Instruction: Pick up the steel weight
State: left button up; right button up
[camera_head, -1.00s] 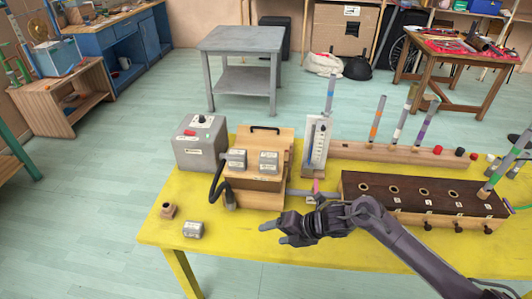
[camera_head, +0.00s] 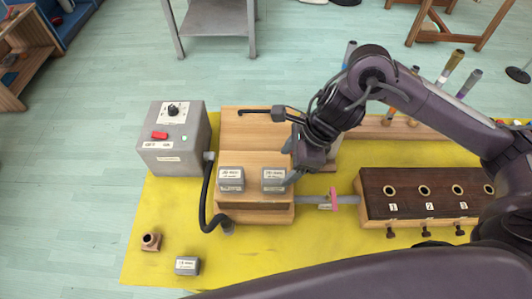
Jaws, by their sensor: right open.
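Three small grey labelled steel weights show. The left one (camera_head: 231,179) and the right one (camera_head: 274,180) sit side by side on the wooden box (camera_head: 247,128). The third weight (camera_head: 187,265) lies on the yellow table near its front left edge. My right gripper (camera_head: 289,163) is open beside the right-hand weight on the box. One finger is close to that weight's right side; I cannot tell whether it touches. The gripper's body hides the box's right edge. My left gripper is not in view.
A grey control box (camera_head: 174,138) with a black hose stands left of the wooden box. A small brown fitting (camera_head: 151,241) is near the yellow table's (camera_head: 265,262) left edge. A dark block with numbered holes (camera_head: 432,184) stands right. The table's front left is mostly clear.

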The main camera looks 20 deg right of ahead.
aim_at(276, 176)
jog(key=shift+s+x, duration=0.2)
jog(key=shift+x, duration=0.85)
jog(key=shift+a+f+p, duration=0.25)
jog(key=shift+a+p, duration=0.05)
jog(key=shift+p, duration=0.2)
jog(key=shift+p+x, duration=0.9)
jog(key=shift+x, duration=1.35)
jog(key=shift+w+f, duration=0.1)
jog(key=shift+w, duration=0.1)
jog(key=c, duration=1.4)
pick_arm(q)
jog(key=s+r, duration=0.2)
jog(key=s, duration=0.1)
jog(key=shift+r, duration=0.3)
pick_arm(e)
grip_shut()
